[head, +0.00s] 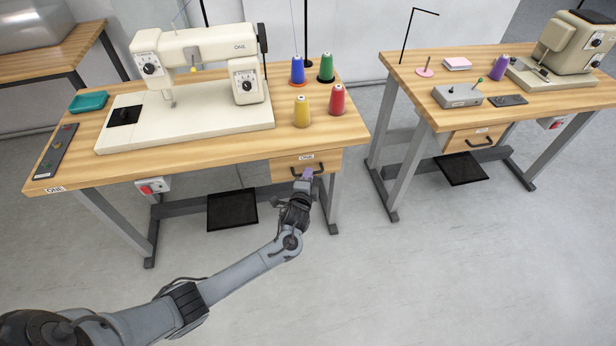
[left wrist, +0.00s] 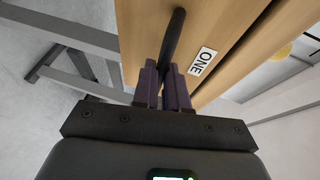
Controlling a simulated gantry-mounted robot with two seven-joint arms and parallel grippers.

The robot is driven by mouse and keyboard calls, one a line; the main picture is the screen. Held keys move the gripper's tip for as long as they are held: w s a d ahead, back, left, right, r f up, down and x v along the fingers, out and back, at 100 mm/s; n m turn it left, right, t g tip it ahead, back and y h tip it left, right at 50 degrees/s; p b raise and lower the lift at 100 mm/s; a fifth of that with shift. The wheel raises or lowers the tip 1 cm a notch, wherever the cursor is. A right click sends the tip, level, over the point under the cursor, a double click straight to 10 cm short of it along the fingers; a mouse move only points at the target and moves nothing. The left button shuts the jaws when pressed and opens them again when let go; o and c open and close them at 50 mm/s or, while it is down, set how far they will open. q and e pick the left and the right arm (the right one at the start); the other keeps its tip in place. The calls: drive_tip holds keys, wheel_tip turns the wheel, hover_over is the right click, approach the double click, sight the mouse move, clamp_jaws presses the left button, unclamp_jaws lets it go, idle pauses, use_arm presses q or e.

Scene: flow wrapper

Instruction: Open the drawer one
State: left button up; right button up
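Drawer one (head: 287,169) is a wooden drawer under the right end of the left table, with a "ONE" label and a black bar handle (head: 318,172). Its front looks close under the tabletop, with no open interior in sight. My left gripper (head: 306,174) is at the handle. In the left wrist view, its two purple fingers (left wrist: 164,75) stand close together on either side of the black handle (left wrist: 174,35), beside the "ONE" label (left wrist: 202,61). The handle's near part is hidden between the fingers. My right gripper is not in view.
The left table (head: 215,148) carries a cream sewing machine (head: 200,60), several thread cones (head: 302,112) and a teal tray (head: 88,102). A black pedal (head: 232,209) lies below. A second table (head: 400,75) stands at right. The floor in front is clear.

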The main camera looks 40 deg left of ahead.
use_arm(q)
clamp_jaws()
drive_tip(key=s+d+p, duration=1.2)
drive_tip(key=s+d, duration=0.1)
drive_tip(key=d, duration=0.3)
drive_tip(key=shift+s+d, duration=0.15)
drive_tip(key=o, duration=0.6)
unclamp_jaws()
